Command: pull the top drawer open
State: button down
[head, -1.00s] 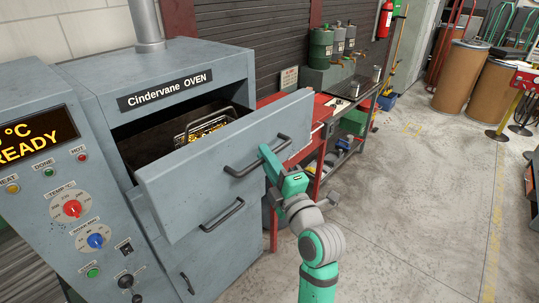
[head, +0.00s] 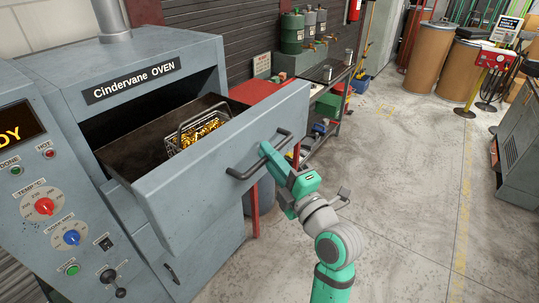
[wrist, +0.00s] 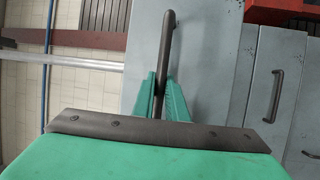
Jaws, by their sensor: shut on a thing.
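The top drawer (head: 215,178) of the grey Cindervane oven is pulled well out, and its inside (head: 150,135) shows. The dark bar handle (head: 243,172) crosses the drawer front. My teal gripper (head: 266,150) is shut on this handle near its middle. In the wrist view the handle (wrist: 167,50) runs between the two fingers of my gripper (wrist: 166,95).
Brown drums (head: 460,70) and a grey cabinet (head: 518,140) stand farther right. The concrete floor (head: 410,190) between is clear.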

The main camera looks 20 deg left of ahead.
jog(key=c, duration=1.8)
grip_release()
jog(key=shift+o, duration=0.2)
jog(key=shift+d, duration=0.1)
jog(key=v, duration=1)
jog(key=shift+s+d, duration=0.2)
jog(key=shift+d, duration=0.05)
jog(key=shift+f, duration=0.1)
jog(key=s+d+f+m+t+h, duration=0.25)
jog(key=f+m+h, duration=0.35)
jog(key=f+m, duration=0.5)
jog(key=s+d+f+m+t+h, duration=0.1)
jog(key=s+d+f+m+h, duration=0.4)
jog(key=f+m, duration=0.6)
jog(key=s+f+m+h, duration=0.3)
jog(key=s+f+h, duration=0.1)
jog(key=s+f, duration=0.6)
jog(key=s+r+m+g, duration=0.1)
jog(key=s+m, duration=0.1)
jog(key=s, duration=1.2)
jog(key=shift+s+r, duration=0.15)
jog(key=shift+s, duration=0.15)
